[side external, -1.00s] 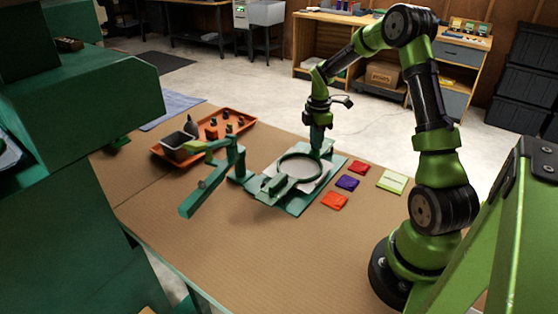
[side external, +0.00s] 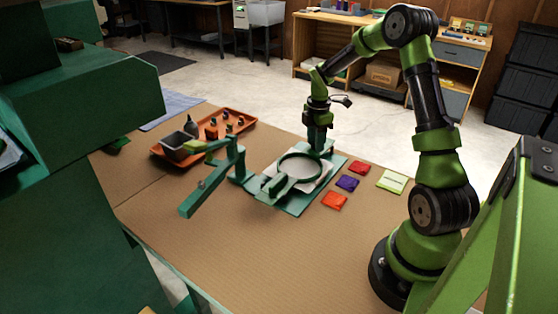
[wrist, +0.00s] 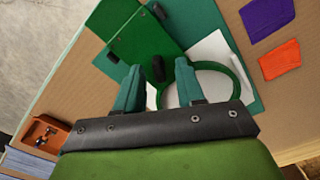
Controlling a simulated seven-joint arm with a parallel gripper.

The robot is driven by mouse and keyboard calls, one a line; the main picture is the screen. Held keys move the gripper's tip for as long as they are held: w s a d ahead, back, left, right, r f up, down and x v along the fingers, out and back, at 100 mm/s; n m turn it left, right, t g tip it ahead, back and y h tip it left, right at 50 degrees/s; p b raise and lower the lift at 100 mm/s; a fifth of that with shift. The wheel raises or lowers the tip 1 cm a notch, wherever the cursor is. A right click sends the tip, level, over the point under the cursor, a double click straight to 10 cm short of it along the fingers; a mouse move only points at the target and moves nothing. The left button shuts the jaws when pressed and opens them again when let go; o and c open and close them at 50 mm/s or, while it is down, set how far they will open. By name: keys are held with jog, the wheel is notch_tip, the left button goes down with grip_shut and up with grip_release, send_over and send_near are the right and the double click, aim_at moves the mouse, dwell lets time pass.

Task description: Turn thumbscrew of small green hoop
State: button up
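The small green hoop (side external: 281,165) lies flat on a white sheet (side external: 322,181) over the green base plate (side external: 301,207). In the wrist view the hoop (wrist: 240,78) shows its right arc past my fingers. A dark, short knob (wrist: 158,68), which looks like the thumbscrew, stands at the hoop's edge. My gripper (wrist: 158,82) is open, its two teal fingers apart on either side of the knob. I cannot tell whether either finger touches it. In the side view my gripper (side external: 318,146) points down at the hoop's far edge.
A green bracket plate (wrist: 135,35) with dark pegs stands close to my fingers. A green clamp arm (side external: 205,190) is left of the hoop. Orange tray (side external: 243,117) with small parts lies behind left. Red, purple and orange cloth squares (side external: 347,183) lie right; the front mat is clear.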

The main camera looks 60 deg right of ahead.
notch_tip(320, 180, up, 17)
dwell(0.6)
jog(key=s+a+r+m+t, duration=0.1)
jog(key=s+a+m, duration=0.3)
jog(key=a, duration=0.5)
jog(key=s+a+r+m+t+y, duration=0.1)
jog(key=s+a+m+t, duration=0.2)
jog(key=a, duration=0.7)
jog(key=s+a+r+m+t+y, duration=0.1)
jog(key=s+a+m+t, duration=0.2)
jog(key=s+a+m, duration=0.4)
jog(key=shift+a+m, duration=1)
jog(key=shift+a, duration=0.25)
